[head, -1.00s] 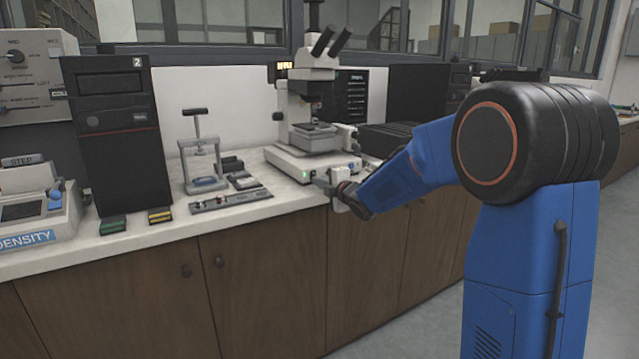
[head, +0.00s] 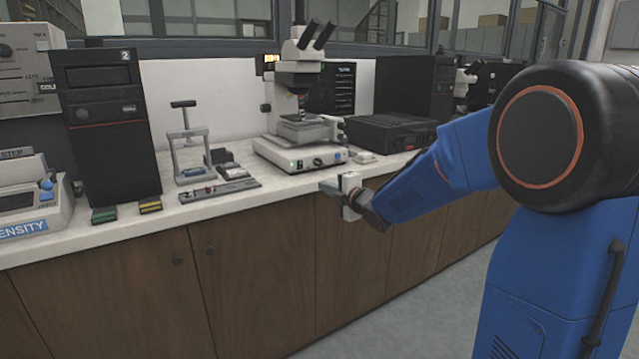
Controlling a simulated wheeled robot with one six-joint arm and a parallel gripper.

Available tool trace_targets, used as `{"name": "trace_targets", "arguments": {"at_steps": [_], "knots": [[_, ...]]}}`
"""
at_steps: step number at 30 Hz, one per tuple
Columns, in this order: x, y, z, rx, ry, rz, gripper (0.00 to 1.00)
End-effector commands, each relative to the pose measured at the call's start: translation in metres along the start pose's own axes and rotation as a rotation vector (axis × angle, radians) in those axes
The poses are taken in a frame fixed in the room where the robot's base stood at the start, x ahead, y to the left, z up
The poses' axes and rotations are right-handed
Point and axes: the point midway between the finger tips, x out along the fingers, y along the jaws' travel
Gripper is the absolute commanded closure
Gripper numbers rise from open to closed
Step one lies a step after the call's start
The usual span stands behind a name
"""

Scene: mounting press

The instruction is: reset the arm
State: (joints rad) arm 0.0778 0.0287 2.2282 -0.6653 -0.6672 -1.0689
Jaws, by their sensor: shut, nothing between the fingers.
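My gripper (head: 326,188) is at the end of my blue arm, in the middle of the head view. It is shut and empty, with its fingers pointing left. It hangs in front of the counter edge, at about the height of the worktop. The mounting press (head: 188,145), a grey frame with a dark T-handle on top, stands upright on the counter to the left, well apart from my gripper.
A white microscope (head: 300,150) stands on the counter (head: 285,192) behind my gripper. A black box (head: 388,132) sits right of it. A control strip (head: 220,190) lies before the press. A black computer tower (head: 107,125) stands left. Floor (head: 430,290) shows below my arm.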

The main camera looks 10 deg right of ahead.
Motion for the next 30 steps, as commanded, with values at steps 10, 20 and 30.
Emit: {"name": "trace_targets", "arguments": {"at_steps": [10, 20, 30], "knots": [[-0.012, -0.003, 0.0, 0.0, 0.0, 0.0, 1.0], [-0.022, -0.001, 0.003, 0.04, -0.033, -0.021, 1.0], [-0.113, -0.012, 0.017, 0.408, -0.295, -0.174, 1.0]]}}
